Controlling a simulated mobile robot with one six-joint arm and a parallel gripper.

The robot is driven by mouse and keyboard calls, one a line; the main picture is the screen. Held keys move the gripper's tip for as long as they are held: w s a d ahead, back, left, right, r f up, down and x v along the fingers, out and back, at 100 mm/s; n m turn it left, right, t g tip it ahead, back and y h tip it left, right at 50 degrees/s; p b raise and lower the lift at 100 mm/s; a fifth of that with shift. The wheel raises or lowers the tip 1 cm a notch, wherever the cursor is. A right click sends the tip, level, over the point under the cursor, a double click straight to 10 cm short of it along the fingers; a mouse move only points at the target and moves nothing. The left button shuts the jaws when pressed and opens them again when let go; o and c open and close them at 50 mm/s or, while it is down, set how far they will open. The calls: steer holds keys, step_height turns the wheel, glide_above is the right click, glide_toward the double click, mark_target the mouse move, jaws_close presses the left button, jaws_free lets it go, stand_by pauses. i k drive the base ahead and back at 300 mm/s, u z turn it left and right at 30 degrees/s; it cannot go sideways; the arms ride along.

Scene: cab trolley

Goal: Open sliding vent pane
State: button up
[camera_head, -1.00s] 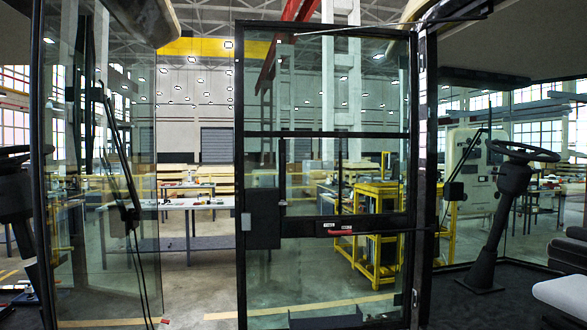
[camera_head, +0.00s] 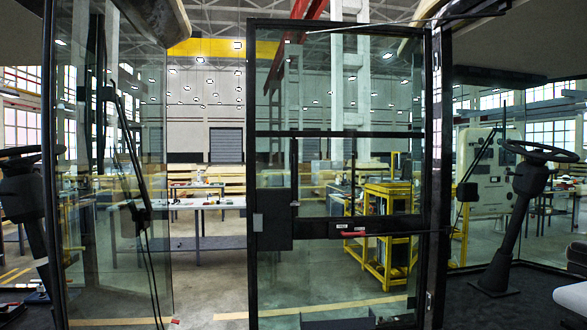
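A black-framed glazed door (camera_head: 250,170) stands in the middle of the view. The sliding vent pane (camera_head: 323,185) appears to be the glass in its middle section, between a bar near mid-height and the lower rail. Thin dark vertical bars stand at its left and near its middle. I cannot tell from here whether it is open or shut, nor make out its grip. A dark box (camera_head: 276,219) sits at the left of the lower rail, and a red handle (camera_head: 353,233) is on the rail. My gripper is not in view.
A large glass panel with a dark wiper (camera_head: 128,150) stands at the left. A steering wheel on a column (camera_head: 519,195) and part of a pale seat (camera_head: 571,297) are at the right. Workbenches (camera_head: 200,203) and a yellow trolley (camera_head: 390,230) show beyond the glass.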

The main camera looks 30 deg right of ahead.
mark_target(323, 171)
steer(key=z, duration=0.05)
steer(key=i, duration=1)
steer(key=u, duration=0.05)
